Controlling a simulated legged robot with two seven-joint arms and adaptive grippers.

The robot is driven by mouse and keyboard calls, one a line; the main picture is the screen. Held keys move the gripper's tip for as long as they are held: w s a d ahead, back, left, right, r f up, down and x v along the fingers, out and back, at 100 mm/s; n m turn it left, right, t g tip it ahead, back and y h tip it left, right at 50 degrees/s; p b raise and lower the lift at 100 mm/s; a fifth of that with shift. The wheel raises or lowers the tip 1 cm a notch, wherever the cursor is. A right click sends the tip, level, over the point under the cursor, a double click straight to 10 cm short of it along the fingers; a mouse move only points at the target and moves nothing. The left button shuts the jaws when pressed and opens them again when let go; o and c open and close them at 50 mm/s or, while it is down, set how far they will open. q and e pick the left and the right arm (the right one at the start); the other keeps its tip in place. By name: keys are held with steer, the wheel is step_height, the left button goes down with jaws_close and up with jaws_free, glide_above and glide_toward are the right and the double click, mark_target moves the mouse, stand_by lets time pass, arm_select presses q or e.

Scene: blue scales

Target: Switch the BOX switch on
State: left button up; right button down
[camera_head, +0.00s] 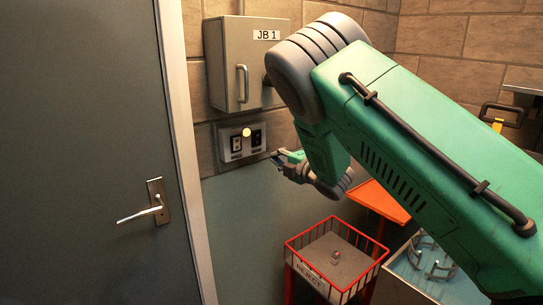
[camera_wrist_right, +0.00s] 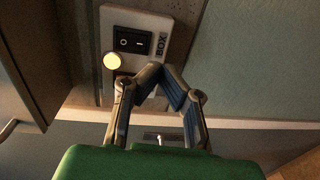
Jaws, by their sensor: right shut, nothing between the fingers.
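A pale switch panel (camera_head: 226,153) is on the wall under a grey cabinet. It carries two dark switches, and a round yellow lamp glows between them. My right gripper (camera_head: 276,158) is just right of and below the panel, fingers shut and empty. In the wrist view its fingertips (camera_wrist_right: 168,72) meet near the panel's lower edge; contact cannot be told. My left gripper is not in view.
The grey cabinet marked JB 1 (camera_head: 231,60) juts out above the panel. A grey door (camera_head: 80,120) with a lever handle stands at left. A red wire basket (camera_head: 318,222) and an orange surface (camera_head: 379,200) are below. My right arm covers much of the right side.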

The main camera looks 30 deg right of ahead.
steer(key=s, duration=0.6)
steer(key=shift+s+d+f+b, duration=0.15)
steer(key=shift+s+f+b, duration=0.05)
steer(key=shift+b, duration=0.2)
steer(key=shift+s+d, duration=0.1)
steer(key=s+a+f+m+g+h+b, duration=0.1)
steer(key=s+a+f+m+g, duration=0.15)
steer(key=s+f, duration=0.45)
steer(key=s+a+f+m+g+h+b, duration=0.15)
steer(key=f+m, duration=0.25)
steer(key=f, duration=0.7)
steer(key=s+a+f+m+g+b, duration=0.1)
steer(key=s+f+m+g, duration=0.25)
steer(key=s+f, duration=0.35)
steer(key=s+a+f+m+g, duration=0.2)
steer(key=s+a+f+g, duration=0.1)
steer(key=s, duration=0.5)
steer(key=s+a+f+m+g+b, duration=0.1)
steer(key=s+a+f+m+g, duration=0.1)
steer(key=s+f, duration=0.4)
steer(key=s+a+f+m+g+y+b, duration=0.1)
steer(key=s+a+f+m+g, duration=0.2)
steer(key=s, duration=0.7)
step_height(320, 180, down, 2)
steer(key=a+m, duration=0.1)
steer(key=a, duration=0.1)
steer(key=shift+s+a+g, duration=0.15)
steer(key=shift+a+g, duration=0.15)
steer(key=shift+g, duration=0.05)
